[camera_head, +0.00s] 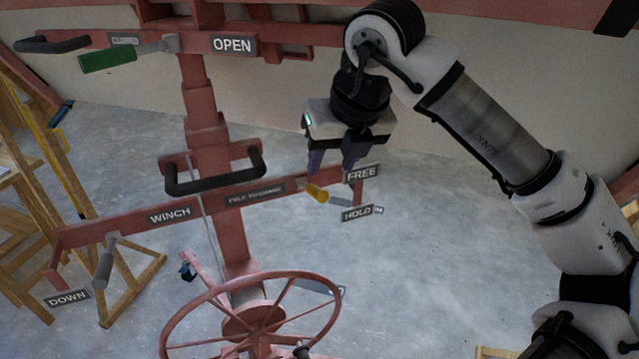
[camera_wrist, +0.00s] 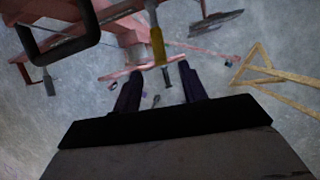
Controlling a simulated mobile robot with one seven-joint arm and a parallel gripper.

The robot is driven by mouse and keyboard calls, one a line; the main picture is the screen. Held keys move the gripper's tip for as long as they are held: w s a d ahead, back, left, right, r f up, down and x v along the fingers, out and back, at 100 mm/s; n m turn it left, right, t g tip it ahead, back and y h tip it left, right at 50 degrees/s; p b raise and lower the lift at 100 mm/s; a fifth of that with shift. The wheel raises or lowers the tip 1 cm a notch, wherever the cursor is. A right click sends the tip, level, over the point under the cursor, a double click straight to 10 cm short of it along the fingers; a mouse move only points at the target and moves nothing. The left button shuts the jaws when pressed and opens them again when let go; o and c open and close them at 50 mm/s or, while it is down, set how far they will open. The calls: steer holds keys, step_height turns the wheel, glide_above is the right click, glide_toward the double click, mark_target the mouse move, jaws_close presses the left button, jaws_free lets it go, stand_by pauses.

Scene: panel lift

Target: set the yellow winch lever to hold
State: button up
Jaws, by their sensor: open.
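The yellow winch lever (camera_head: 315,193) sticks out from the right part of the red crossbar, pointing right and slightly down. Its tip lies left of the FREE sign (camera_head: 361,173) and HOLD sign (camera_head: 357,213), at a height between them; I cannot tell which setting it is in. My gripper (camera_head: 332,164) hangs just above the lever, fingers pointing down, open and empty. In the wrist view the yellow lever (camera_wrist: 157,45) lies ahead of the gap between my fingertips (camera_wrist: 158,76). I see no clear contact.
A black bar handle (camera_head: 215,178) is left of the lever. A grey lever (camera_head: 104,264) is by the DOWN sign (camera_head: 68,298). A red handwheel (camera_head: 165,330) is below, a green-handled lever (camera_head: 108,61) upper left. Wooden trestles (camera_head: 135,290) stand left. Floor right of the signs is clear.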

mark_target(320, 189)
steer(key=p+x, duration=0.2)
steer(key=x, duration=0.7)
steer(key=shift+a, duration=0.15)
jaws_close()
